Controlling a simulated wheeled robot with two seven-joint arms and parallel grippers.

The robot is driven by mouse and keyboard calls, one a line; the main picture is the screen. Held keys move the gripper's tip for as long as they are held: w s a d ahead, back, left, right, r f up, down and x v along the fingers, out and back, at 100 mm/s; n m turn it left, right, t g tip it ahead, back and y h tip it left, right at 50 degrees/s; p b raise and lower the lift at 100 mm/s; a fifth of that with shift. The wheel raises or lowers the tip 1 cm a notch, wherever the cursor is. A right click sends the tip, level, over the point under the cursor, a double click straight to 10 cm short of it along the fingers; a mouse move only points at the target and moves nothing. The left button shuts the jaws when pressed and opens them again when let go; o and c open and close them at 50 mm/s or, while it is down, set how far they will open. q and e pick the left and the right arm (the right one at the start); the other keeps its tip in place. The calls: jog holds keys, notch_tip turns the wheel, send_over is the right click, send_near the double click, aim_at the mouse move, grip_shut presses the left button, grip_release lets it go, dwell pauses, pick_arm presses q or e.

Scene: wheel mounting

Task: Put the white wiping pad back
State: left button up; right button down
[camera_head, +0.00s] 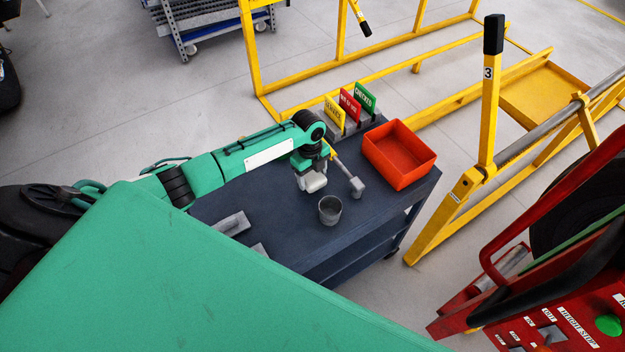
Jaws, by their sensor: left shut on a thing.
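The white wiping pad (314,183) is a small pale block below my left gripper (307,172), over the dark blue cart top (290,235). My left gripper is shut on the pad and hides part of it. I cannot tell whether the pad touches the cart top. My right gripper is not in view.
Close by on the cart are a grey cup (330,209) and a mallet-like tool (357,187). A red bin (400,154) stands at the right, with coloured signs (350,105) behind. Grey metal pieces (232,223) lie at the left. A yellow frame (487,110) stands beyond.

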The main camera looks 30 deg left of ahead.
aim_at(313, 181)
pick_arm(q)
notch_tip(313, 181, down, 3)
jog(key=shift+f+p, duration=0.1)
jog(key=shift+p, duration=0.25)
jog(key=shift+f, duration=0.2)
jog(key=o, duration=1.3)
jog(key=shift+f, duration=0.1)
jog(key=shift+r, duration=0.3)
jog(key=r+b, duration=0.1)
jog(key=r, duration=0.2)
jog(key=r+b, duration=0.1)
jog(key=r, duration=0.3)
jog(key=a+r+b, duration=0.1)
jog(key=r, duration=0.2)
jog(key=shift+w+r+b, duration=0.15)
jog(key=shift+w+b, duration=0.2)
jog(key=shift+b, duration=0.05)
jog(key=shift+a+r, duration=0.1)
jog(key=shift+r, duration=0.55)
